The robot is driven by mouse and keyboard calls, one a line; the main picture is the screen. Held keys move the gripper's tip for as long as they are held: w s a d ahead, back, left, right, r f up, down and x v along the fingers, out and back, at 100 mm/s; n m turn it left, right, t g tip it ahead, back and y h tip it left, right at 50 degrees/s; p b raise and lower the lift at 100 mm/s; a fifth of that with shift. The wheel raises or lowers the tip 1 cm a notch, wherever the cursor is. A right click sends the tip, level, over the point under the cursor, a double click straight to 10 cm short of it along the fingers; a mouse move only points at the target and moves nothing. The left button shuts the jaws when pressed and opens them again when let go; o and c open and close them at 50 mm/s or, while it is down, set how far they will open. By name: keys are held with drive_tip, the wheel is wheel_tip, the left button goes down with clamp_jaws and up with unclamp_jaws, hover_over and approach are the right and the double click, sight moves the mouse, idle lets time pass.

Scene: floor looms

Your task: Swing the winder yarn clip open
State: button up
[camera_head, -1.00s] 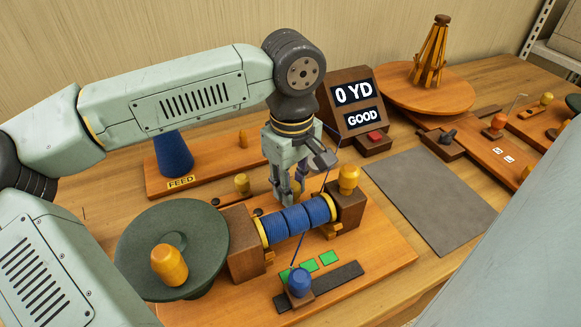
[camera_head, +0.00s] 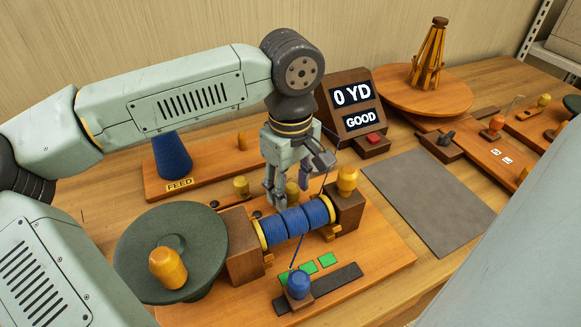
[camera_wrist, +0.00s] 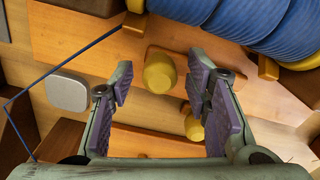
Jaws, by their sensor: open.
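The winder (camera_head: 375,245) is a wooden base with a spool of blue yarn (camera_head: 296,219) held between two dark wooden blocks. My gripper (camera_head: 286,196) points down just behind the spool, open and empty. In the wrist view its purple-padded fingers (camera_wrist: 160,82) are spread apart. A yellow knob (camera_wrist: 160,72) on a small wooden piece shows between the fingertips, apart from both pads. A second yellow knob (camera_wrist: 194,125) shows lower, near the right finger. I cannot tell for certain which knobbed piece is the yarn clip; the gripper hides part of that area in the head view.
A green crank disc (camera_head: 205,240) with a yellow handle stands left of the spool. A blue feed cone (camera_head: 172,155) stands behind. A display (camera_head: 345,98) reads 0 YD and GOOD. Blue yarn (camera_wrist: 60,70) runs beside the left finger. A grey mat (camera_head: 430,200) lies clear at right.

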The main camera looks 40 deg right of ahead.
sight(291, 186)
wheel_tip(291, 186, up, 12)
drive_tip(key=shift+f, duration=0.15)
drive_tip(key=shift+s+f, duration=0.1)
idle(0.6)
